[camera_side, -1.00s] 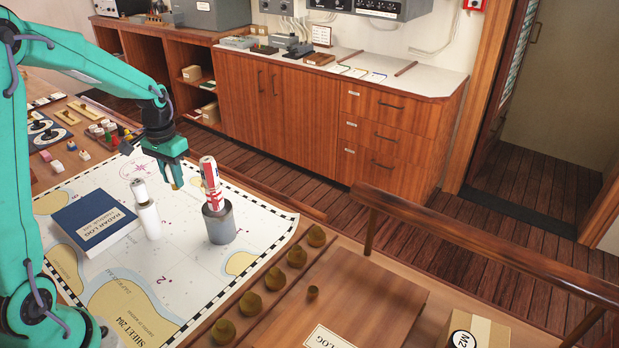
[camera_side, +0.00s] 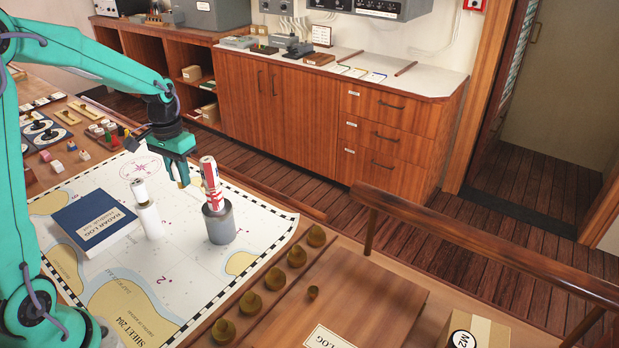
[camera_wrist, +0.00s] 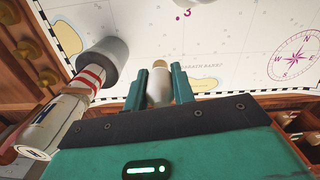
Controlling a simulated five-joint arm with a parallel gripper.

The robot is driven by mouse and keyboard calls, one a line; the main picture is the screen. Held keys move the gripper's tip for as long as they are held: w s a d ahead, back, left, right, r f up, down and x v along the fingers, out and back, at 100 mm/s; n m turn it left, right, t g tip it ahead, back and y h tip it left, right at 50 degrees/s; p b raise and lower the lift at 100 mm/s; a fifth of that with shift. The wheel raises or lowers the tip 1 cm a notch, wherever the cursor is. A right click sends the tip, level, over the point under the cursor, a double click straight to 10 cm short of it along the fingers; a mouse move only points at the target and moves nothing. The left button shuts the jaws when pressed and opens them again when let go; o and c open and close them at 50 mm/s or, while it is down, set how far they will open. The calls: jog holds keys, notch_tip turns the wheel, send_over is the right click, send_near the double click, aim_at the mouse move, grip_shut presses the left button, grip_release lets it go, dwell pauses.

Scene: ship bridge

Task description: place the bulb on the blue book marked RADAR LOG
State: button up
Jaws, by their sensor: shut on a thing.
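My gripper (camera_side: 180,182) is shut on the bulb and holds it above the chart's far edge. In the wrist view my gripper (camera_wrist: 159,88) has the bulb (camera_wrist: 160,82) between its fingers, with a brass-coloured tip and a pale body. In the side view the fingers mostly hide it. The blue book marked RADAR LOG (camera_side: 88,216) lies flat on the chart, to the left of and nearer than my gripper. Its cover looks bare. The book does not show in the wrist view.
A white cylinder with a silver-topped piece (camera_side: 149,219) stands between book and gripper. A grey holder (camera_side: 220,226) with an upright red-and-white tube (camera_side: 211,183) stands close to the gripper's right. The chart (camera_side: 185,270) is clear in front. Small pieces (camera_side: 103,128) lie at left.

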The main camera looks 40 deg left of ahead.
notch_tip(320, 180, up, 8)
jog(key=shift+r, duration=0.25)
jog(key=s+a, duration=0.9)
jog(key=s, duration=0.2)
send_over(93, 216)
jog(key=shift+n, duration=0.4)
notch_tip(93, 216, down, 12)
jog(key=shift+f, duration=2.25)
jog(key=shift+f, duration=0.15)
jog(key=o, duration=1)
jog(key=shift+c, duration=0.2)
